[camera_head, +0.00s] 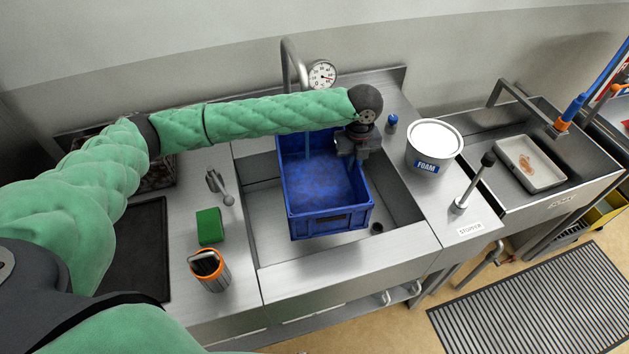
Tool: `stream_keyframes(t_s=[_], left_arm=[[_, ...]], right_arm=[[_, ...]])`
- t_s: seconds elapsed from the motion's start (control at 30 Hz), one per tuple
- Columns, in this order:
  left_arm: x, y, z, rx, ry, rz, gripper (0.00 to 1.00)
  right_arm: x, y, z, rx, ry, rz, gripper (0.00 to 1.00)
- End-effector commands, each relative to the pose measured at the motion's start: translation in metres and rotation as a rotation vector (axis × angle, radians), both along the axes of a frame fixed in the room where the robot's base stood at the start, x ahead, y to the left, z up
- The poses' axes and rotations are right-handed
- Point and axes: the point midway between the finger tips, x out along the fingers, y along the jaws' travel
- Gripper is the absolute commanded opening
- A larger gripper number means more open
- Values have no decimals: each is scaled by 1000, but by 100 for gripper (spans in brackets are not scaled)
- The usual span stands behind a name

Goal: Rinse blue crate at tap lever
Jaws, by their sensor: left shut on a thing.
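The blue crate (331,222) stands upright in the steel sink basin (265,210), below the curved tap (289,62). A thin pale blue stream (307,146) shows in front of the crate's back wall. The crate's floor looks mottled blue; I cannot tell whether water stands in it. My left arm reaches across the back of the sink, hiding part of the tap. My left gripper (352,150) points down at the crate's right back rim and is shut on it; the fingertips are partly hidden. A small blue-topped knob (392,122) stands right of the gripper; I cannot tell if it is the tap lever.
A white FOAM tub (435,144) and a black-knobbed stopper lever (473,184) stand right of the sink. A second basin (571,142) holds a white tray (530,163).

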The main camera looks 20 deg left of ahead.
Motion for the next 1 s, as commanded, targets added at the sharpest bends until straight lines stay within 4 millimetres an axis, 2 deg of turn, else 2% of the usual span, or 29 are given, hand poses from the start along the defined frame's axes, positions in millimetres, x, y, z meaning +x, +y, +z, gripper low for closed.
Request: stream_keyframes(t_s=[0.63,1.0], left_arm=[[-7,10,1,0,0,1,0],[-6,8,1,0,0,0,0]], right_arm=[[0,0,8,0,0,0,33],[0,0,9,0,0,0,33]])
